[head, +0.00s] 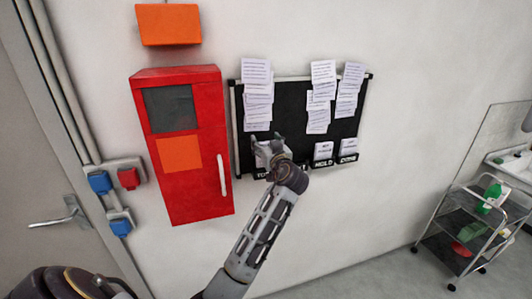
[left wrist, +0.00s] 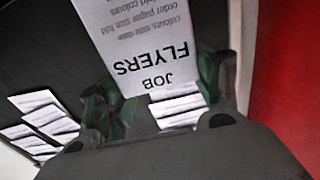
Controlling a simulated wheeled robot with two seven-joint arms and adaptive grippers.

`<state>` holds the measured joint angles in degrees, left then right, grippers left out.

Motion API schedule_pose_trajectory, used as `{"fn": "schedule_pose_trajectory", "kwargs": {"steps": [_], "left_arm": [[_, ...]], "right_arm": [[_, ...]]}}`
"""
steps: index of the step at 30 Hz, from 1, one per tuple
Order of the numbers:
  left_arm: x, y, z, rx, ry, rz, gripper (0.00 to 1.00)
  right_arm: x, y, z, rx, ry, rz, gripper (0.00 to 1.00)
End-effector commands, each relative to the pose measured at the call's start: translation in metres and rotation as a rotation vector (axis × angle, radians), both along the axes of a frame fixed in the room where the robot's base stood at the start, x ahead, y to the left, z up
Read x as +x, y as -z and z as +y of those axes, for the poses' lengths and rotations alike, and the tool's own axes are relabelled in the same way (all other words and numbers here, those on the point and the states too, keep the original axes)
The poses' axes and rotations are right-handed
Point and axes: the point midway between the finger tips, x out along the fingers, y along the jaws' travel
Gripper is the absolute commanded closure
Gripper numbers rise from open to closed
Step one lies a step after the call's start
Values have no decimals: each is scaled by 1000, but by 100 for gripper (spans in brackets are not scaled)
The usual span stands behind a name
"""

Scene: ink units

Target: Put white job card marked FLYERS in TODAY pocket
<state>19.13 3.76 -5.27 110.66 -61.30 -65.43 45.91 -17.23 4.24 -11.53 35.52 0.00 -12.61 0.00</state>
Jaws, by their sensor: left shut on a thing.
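The white FLYERS job card (left wrist: 145,50) shows upside down in the left wrist view, between the dark green fingers. My left gripper (head: 270,146) is shut on it in front of the lower left of the black board. In the head view a white card (head: 262,156) shows beside the gripper, just above the left pocket. That pocket's label (head: 263,175) reads "TO", with the rest hidden by my wrist, so it appears to be the TODAY pocket. I cannot tell whether the card's lower edge is inside it. My right gripper is not in view.
The black board (head: 290,105) carries several pinned sheets above the pockets. The HOLD pocket (head: 324,164) and the DONE pocket (head: 348,159) hold white cards. A red cabinet (head: 183,195) stands close left of the board. A trolley (head: 465,235) stands at the right.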

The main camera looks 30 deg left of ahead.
Motion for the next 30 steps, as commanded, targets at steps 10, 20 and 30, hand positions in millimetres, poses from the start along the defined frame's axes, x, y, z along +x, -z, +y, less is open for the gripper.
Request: {"fn": "schedule_pose_trajectory", "kwargs": {"steps": [10, 20, 30], "left_arm": [[0, 21, 0, 0, 0, 4, 58], [0, 37, 0, 1, 1, -1, 58], [0, 40, 0, -1, 1, -1, 58]], "right_arm": [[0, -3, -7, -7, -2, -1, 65], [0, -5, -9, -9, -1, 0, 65], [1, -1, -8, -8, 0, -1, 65]]}}
